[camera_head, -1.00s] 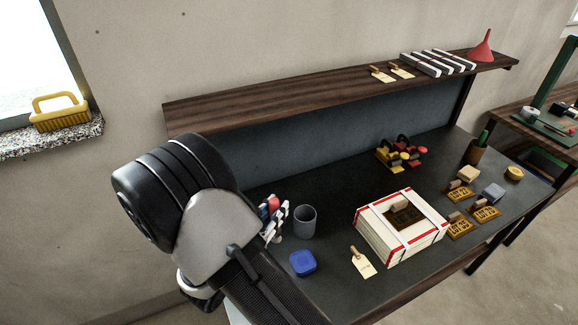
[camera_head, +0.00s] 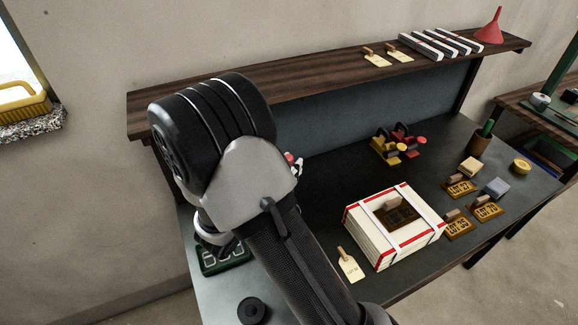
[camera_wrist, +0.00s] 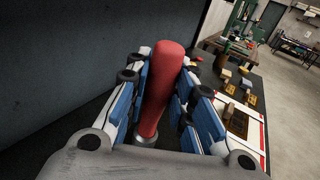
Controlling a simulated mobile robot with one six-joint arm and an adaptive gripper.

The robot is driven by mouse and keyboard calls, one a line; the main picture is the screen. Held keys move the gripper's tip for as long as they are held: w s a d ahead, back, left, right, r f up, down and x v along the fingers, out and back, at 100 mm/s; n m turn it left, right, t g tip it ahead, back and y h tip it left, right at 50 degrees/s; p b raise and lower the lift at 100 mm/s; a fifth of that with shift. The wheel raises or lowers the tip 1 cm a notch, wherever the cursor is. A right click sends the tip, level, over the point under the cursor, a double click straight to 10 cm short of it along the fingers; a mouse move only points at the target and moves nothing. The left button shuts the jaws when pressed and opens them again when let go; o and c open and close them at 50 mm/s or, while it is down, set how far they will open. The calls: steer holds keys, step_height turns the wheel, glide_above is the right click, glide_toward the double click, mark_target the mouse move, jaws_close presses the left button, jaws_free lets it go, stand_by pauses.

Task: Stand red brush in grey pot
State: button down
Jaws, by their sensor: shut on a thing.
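The red brush (camera_wrist: 160,84) stands close to upright, slightly tilted, in the wrist view. My gripper (camera_wrist: 166,78) is shut on its red handle, with blue-padded fingers on both sides. A grey collar or rim (camera_wrist: 147,139) shows around the handle's lower end; I cannot tell whether it belongs to the brush or the pot. In the head view my arm covers most of the gripper (camera_head: 294,166), and only a bit of red and white shows past it. The grey pot cannot be made out in the head view, where my arm blocks its area.
A white crate with red edges (camera_head: 364,236) stands right of my arm, with a paper tag (camera_head: 350,265) beside it. Red and yellow clamps (camera_head: 390,146) lie behind. The wooden shelf (camera_head: 250,82) runs along the back. A dark round item (camera_head: 251,311) lies front left.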

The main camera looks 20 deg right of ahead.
steer(key=shift+f+b, duration=4.2)
steer(key=shift+f, duration=1.55)
steer(key=c, duration=1.3)
jaws_free()
steer(key=v, duration=1.2)
steer(key=shift+a+r, duration=0.1)
